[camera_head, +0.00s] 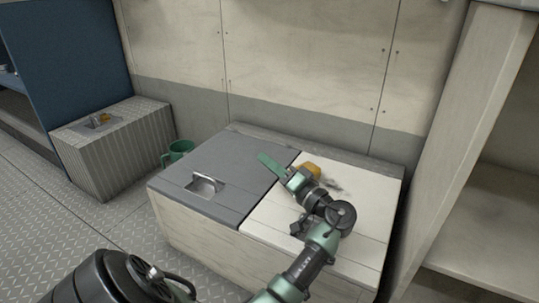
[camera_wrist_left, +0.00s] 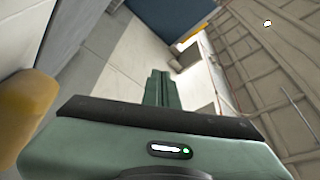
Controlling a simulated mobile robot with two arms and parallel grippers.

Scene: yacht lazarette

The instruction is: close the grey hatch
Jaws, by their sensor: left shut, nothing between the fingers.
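The grey hatch (camera_head: 222,160) is the left lid on top of a pale wooden box in the head view. It looks flat and level with the white panel beside it; I see no clear gap at its edges. A metal handle (camera_head: 204,184) sits in a recess near its front edge. My left gripper (camera_head: 268,160) is above the right edge of the hatch, its green fingers shut and empty, pointing left. I cannot tell whether they touch the hatch. The fingers also show together in the left wrist view (camera_wrist_left: 158,88). My right gripper is not in view.
The white panel (camera_head: 265,222) is right of the hatch, under my arm. A yellow-orange object (camera_head: 312,168) is just behind my gripper. A ribbed grey box (camera_head: 120,160) is farther left. Floor (camera_head: 110,225) between is clear.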

